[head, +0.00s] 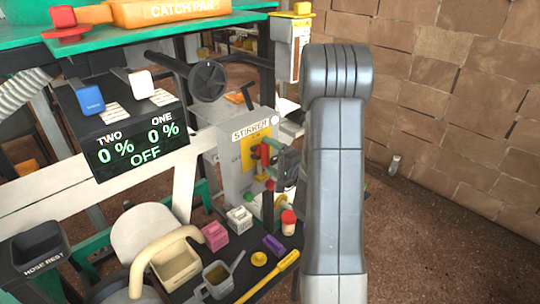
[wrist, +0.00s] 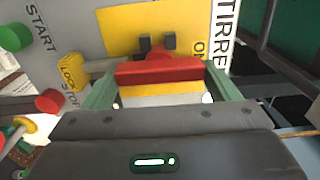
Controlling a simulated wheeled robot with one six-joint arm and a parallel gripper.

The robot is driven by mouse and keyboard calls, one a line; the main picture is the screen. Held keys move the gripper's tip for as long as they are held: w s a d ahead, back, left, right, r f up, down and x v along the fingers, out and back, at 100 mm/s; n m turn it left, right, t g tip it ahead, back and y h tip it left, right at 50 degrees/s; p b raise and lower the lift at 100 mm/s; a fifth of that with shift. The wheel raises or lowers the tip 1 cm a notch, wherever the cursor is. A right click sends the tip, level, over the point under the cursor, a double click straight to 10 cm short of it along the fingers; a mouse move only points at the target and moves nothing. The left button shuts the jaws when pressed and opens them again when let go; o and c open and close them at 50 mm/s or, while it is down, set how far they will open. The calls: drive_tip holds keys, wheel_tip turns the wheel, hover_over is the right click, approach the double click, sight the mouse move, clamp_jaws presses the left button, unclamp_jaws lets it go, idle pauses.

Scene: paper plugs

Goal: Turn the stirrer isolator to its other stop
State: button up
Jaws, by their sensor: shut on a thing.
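The stirrer isolator is a red handle (wrist: 158,73) on a yellow plate (wrist: 125,30), on a grey box (head: 232,165) labelled STIRRER. In the wrist view, the green fingers of my gripper (wrist: 162,76) are shut on the handle from both sides. Part of an "ON" mark shows on the plate to the right of the handle. In the head view, the red handle (head: 265,153) shows only partly. My arm and gripper cover part of the box's right side, and the handle's exact angle is hard to tell there.
A display (head: 140,145) reads "OFF" with 0 % twice. Below is a cluttered shelf with a beige basket (head: 177,268) and a jug (head: 218,280).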

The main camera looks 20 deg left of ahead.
idle(0.3)
drive_tip(key=o, duration=0.9)
drive_tip(key=b+v, duration=0.1)
drive_tip(key=v, duration=1.3)
drive_tip(key=shift+b, duration=0.4)
drive_tip(key=shift+a+f, duration=0.1)
drive_tip(key=p+x, duration=0.1)
drive_tip(key=x, duration=1.2)
drive_tip(key=shift+w+a+p, duration=0.2)
drive_tip(key=shift+a+p, duration=0.15)
drive_tip(key=shift+p, duration=0.05)
